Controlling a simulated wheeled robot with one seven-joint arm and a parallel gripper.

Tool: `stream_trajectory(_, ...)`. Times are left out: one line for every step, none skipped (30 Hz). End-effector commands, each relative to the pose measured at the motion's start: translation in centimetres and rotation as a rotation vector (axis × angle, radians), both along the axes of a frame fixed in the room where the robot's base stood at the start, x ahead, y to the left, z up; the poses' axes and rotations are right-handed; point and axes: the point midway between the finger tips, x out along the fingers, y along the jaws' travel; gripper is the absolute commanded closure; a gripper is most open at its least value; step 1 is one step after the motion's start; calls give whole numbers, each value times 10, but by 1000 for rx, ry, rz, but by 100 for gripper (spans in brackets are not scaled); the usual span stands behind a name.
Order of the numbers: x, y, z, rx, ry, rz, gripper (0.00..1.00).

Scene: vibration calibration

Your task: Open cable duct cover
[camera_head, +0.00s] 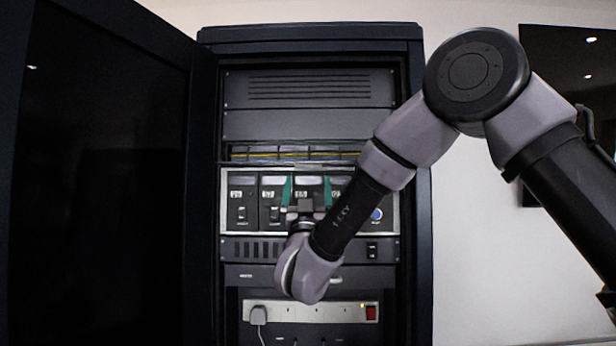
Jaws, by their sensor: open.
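A narrow cable duct (250,154) runs across the rack, below the plain grey panels and above the light control panel. A yellow cable shows along it between dark dividers. A thin edge runs along the bottom of the duct; I cannot tell whether it is the cover or how the cover sits. My gripper (307,186) is open, its two teal fingers pointing up in front of the control panel, just below the duct. The fingertips look apart from the duct, though depth is hard to judge. Nothing shows between the fingers.
The dark cabinet door (100,180) stands open at the left. The control panel (390,210) has several displays and switches, partly hidden by my arm. A power strip (290,309) with a white plug and red switch lies lower. A dark screen (570,70) hangs at right.

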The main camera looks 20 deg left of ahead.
Motion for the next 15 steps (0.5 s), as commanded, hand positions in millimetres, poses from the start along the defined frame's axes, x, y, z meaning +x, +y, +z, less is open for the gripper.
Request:
stream_trajectory(6,1,7,3,-2,-1,0)
stream_trajectory(10,2,11,3,-1,-1,0)
stream_trajectory(13,3,14,2,-2,0,0)
stream_trajectory(16,4,17,3,-1,-1,0)
stream_trajectory(19,4,20,2,-2,0,0)
stream_trajectory(21,5,22,2,-1,0,0)
stream_trajectory(23,5,24,1,-1,-1,0)
stream_trajectory(25,6,25,1,0,-1,0)
stream_trajectory(26,6,27,1,-1,1,0)
stream_trajectory(26,6,28,0,-1,1,0)
stream_trajectory(27,7,28,0,-1,1,0)
stream_trajectory(28,7,29,0,-1,1,0)
stream_trajectory(28,7,29,-1,0,1,0)
stream_trajectory(28,7,29,-1,0,1,0)
stream_trajectory(28,7,29,-1,0,1,0)
